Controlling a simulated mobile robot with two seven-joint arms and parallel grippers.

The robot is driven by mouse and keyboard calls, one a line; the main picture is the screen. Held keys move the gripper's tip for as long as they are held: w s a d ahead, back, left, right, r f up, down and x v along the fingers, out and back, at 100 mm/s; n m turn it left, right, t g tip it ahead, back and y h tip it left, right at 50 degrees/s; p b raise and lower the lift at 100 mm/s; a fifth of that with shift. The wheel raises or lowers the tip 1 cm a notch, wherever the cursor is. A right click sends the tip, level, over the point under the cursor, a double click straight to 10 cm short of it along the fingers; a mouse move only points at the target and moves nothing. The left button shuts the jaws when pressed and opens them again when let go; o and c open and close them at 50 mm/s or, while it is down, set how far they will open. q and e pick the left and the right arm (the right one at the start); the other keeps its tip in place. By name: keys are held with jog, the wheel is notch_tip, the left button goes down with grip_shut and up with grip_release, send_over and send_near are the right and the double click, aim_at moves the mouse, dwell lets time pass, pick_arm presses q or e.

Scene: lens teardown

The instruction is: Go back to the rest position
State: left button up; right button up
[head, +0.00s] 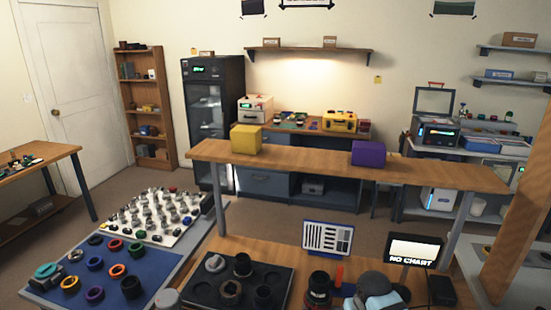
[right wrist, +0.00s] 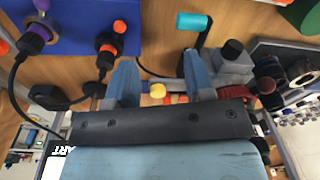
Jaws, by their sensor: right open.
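My right gripper (right wrist: 160,80) is open in the right wrist view, its two blue fingers apart with nothing gripped between them. A small yellow-topped item (right wrist: 157,90) shows beyond the gap. In the head view what looks like my right gripper (head: 374,290) is a grey and pale blue shape at the bottom edge, over the front of the wooden bench (head: 262,248). Its fingers are not clear there. My left gripper is not in the head view.
A black tray (head: 205,292) with lens parts, a dark lens barrel (head: 318,288) and a "NO CHART" screen (head: 414,250) are near the right gripper. A blue mat (head: 128,285) with colored rings lies left.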

jog(key=s+d+t, duration=0.1)
jog(key=s+d, duration=0.1)
jog(key=s, duration=1.6)
jog(key=s+d+r+n+t, duration=0.1)
jog(key=s+d+r, duration=0.15)
jog(key=s, duration=0.45)
jog(key=s+d+r+n+t, duration=0.1)
jog(key=s+r, duration=0.3)
jog(key=s, duration=0.4)
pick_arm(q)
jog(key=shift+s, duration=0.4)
pick_arm(e)
jog(key=w+a+f+t+y, duration=0.1)
jog(key=w+a+f+t, duration=0.2)
jog(key=f, duration=0.3)
jog(key=w+a+f+t+y, duration=0.1)
jog(key=w+a+f+t, duration=0.2)
jog(key=f, duration=0.4)
jog(key=shift+w+a+f+n+t+y, duration=0.3)
jog(key=shift+a+t+y, duration=0.15)
jog(key=shift+t, duration=0.15)
